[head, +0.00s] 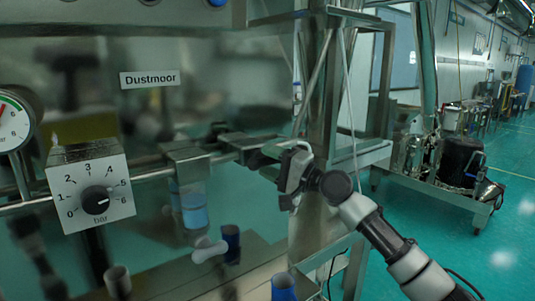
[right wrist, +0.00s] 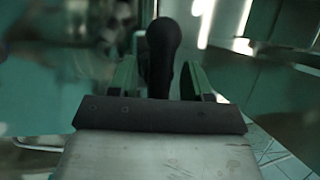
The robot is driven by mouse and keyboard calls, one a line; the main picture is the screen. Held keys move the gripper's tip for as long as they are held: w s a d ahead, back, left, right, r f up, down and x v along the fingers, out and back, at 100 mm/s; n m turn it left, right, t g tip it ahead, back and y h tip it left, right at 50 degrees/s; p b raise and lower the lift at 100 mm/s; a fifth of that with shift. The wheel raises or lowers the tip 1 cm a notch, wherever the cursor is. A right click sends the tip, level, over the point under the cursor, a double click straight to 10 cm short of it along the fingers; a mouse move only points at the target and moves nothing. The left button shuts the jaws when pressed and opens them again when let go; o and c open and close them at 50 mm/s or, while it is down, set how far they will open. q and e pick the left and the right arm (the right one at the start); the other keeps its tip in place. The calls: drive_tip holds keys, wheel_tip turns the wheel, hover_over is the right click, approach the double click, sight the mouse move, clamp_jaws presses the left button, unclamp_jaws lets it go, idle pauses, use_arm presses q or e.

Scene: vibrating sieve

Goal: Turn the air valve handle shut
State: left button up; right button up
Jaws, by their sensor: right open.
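The air valve (head: 243,140) sits on the horizontal metal pipe, left of my right gripper. A dark rounded end (head: 217,130), which looks like the handle's, shows above the pipe. In the right wrist view the black air valve handle (right wrist: 164,45) stands upright between the two fingers. My right gripper (head: 264,156) is open around the handle; it also shows in the right wrist view (right wrist: 162,78). A gap shows on the right side of the handle; contact on the left is unclear. The handle's lower part is hidden behind the gripper body. My left gripper is out of view.
A pressure dial box (head: 92,188) and a round gauge (head: 12,122) are on the pipe's left. A filter bowl with blue liquid (head: 193,208) hangs below the pipe. A steel frame post (head: 318,90) stands close behind my right gripper. Open green floor (head: 510,170) lies right.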

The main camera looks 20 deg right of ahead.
drive_tip(key=shift+w+a, duration=0.2)
drive_tip(key=shift+w, duration=0.05)
drive_tip(key=c, duration=0.9)
